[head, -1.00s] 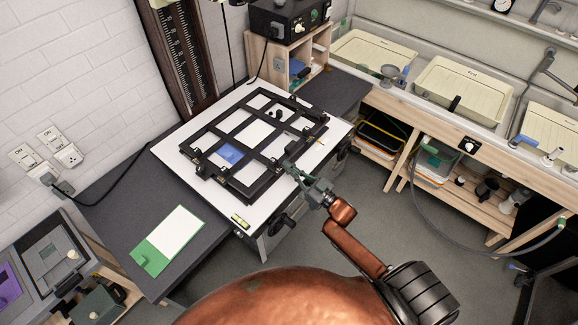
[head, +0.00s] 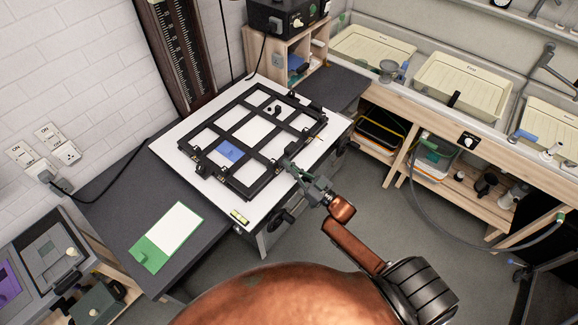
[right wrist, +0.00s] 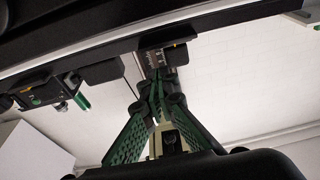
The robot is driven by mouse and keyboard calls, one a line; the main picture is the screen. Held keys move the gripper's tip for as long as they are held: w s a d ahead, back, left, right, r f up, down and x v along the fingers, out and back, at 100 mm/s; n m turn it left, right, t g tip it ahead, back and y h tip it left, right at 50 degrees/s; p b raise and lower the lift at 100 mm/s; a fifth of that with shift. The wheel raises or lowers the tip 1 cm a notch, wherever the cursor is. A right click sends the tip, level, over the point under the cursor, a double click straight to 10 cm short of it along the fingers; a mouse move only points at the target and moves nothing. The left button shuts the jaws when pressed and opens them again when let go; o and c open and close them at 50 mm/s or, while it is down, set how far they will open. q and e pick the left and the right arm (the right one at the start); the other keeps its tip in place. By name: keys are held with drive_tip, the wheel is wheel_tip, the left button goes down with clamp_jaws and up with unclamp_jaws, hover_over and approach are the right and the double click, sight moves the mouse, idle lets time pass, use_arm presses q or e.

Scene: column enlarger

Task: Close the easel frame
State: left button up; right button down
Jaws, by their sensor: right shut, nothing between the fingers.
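The black easel frame (head: 224,182), a grid of bars with several openings, lies over the white baseboard (head: 170,150) of the bench. A blue patch (head: 230,151) shows through one opening. My right gripper (head: 287,163) is at the frame's right-hand edge, with its arm coming from the lower right. In the right wrist view its green fingers (right wrist: 157,78) are shut and empty, with the tips close to a small black block below a dark bar (right wrist: 215,23). I cannot tell whether they touch. My left gripper is not in view.
A green-and-white card (head: 175,230) lies on the dark bench at the left. A small yellow-green level (head: 239,217) lies near the baseboard's front corner. The enlarger column (head: 178,50) stands behind the frame. Cream sink trays (head: 462,85) line the right, beyond open floor.

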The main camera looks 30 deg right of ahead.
drive_tip(key=shift+s+d+r, duration=0.2)
drive_tip(key=shift+s+r, duration=0.1)
drive_tip(key=shift+s, duration=0.2)
drive_tip(key=shift+s+d+r, duration=0.2)
drive_tip(key=shift+s+r, duration=0.05)
drive_tip(key=shift+s, duration=0.25)
use_arm(q)
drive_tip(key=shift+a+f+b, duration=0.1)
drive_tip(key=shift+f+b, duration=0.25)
drive_tip(key=shift+b, duration=0.4)
use_arm(e)
drive_tip(key=v, duration=0.7)
drive_tip(key=shift+s+f, duration=0.15)
drive_tip(key=shift+s, duration=0.1)
drive_tip(key=shift+d, duration=0.1)
